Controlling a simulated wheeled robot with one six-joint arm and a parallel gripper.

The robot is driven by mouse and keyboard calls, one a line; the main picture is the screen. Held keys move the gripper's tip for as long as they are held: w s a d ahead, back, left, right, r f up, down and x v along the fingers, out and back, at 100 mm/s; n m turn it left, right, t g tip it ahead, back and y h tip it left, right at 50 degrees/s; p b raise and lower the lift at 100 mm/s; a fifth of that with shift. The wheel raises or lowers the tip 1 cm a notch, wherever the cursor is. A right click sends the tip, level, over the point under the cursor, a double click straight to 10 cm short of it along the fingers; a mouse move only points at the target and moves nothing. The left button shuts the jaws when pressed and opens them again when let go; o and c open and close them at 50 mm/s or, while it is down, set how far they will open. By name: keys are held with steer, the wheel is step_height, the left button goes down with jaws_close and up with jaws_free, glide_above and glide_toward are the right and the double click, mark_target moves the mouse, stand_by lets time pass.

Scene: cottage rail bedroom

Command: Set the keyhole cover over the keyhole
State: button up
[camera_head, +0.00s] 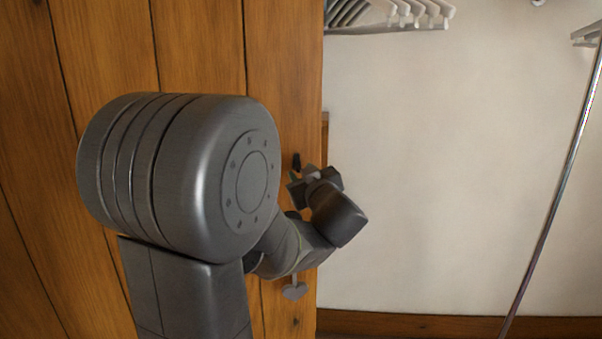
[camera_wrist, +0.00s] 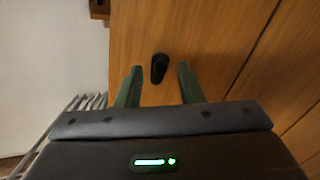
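The keyhole cover appears as a small dark, elongated oval piece (camera_wrist: 159,68) on the wooden door (camera_wrist: 210,45). A dark piece (camera_head: 297,160) on the door near its right edge in the head view looks like the same cover. My gripper (camera_wrist: 159,70) is open, with one finger on each side of the cover and a visible gap to both. In the head view my gripper (camera_head: 302,180) is just below the dark piece, partly hidden by its own wrist. I cannot make out the keyhole; it may be hidden behind the cover.
A grey metal piece (camera_head: 294,289) shows lower on the door, beneath my arm. Hangers (camera_head: 390,14) hang at the top. A pale wall (camera_head: 440,160) lies right of the door edge, with a metal pole (camera_head: 555,205) farther right.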

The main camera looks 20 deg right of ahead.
steer(key=s+a, duration=0.1)
steer(key=s, duration=1.1)
steer(key=shift+a, duration=0.3)
steer(key=shift+w, duration=0.15)
steer(key=w+d, duration=0.1)
steer(key=w, duration=1.2)
steer(key=shift+w+d, duration=0.3)
steer(key=shift+d, duration=0.05)
steer(key=shift+s, duration=0.1)
